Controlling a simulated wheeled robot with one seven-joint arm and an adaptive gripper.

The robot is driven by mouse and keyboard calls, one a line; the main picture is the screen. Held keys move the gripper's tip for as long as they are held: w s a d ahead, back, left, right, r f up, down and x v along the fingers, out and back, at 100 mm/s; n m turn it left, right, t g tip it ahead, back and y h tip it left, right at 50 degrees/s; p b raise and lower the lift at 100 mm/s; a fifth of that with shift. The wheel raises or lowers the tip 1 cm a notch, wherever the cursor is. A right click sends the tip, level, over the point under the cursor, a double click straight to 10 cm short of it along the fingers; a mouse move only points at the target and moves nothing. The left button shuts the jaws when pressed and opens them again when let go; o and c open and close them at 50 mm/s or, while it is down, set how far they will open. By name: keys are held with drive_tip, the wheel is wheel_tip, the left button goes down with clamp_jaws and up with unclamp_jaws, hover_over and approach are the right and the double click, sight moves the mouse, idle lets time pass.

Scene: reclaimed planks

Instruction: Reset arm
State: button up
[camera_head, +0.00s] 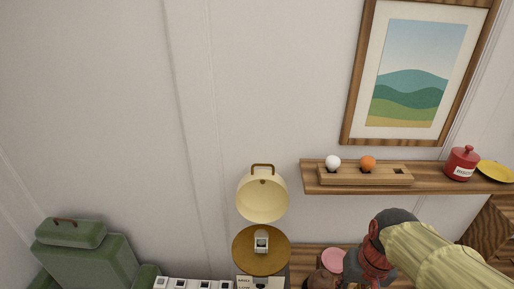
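My arm (435,258) reaches in from the lower right corner. It shows a pale yellow link, a dark grey rounded joint and dark red and grey parts bending downward in front of the lower shelf. I cannot make out the gripper's fingertips clearly, or whether anything is between them. A brown rounded object (322,279) and a pink round thing (333,260) are just left of the arm's lower end. I cannot tell whether the arm touches them.
A wall shelf (436,185) holds a wooden rack (340,176) with a white ball (333,162) and an orange ball (368,163), a red lidded jar (461,163) and a yellow dish (495,172). An open cream-lidded round container (262,195) and a green case (85,260) stand lower left.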

drive_tip(key=shift+s+a+f+n+t+h+b, duration=0.1)
drive_tip(key=shift+s+a+f+n+t+b, duration=0.45)
drive_tip(key=shift+b, duration=1.15)
drive_tip(key=shift+s+a+f+n+t+h+b, duration=0.15)
drive_tip(key=shift+s+a+t+b, duration=0.15)
drive_tip(key=shift+s+t+b, duration=0.95)
drive_tip(key=shift+s+a+f+n+t+h+b, duration=0.15)
drive_tip(key=shift+a+f+n+t+b, duration=0.25)
drive_tip(key=shift+b, duration=1.7)
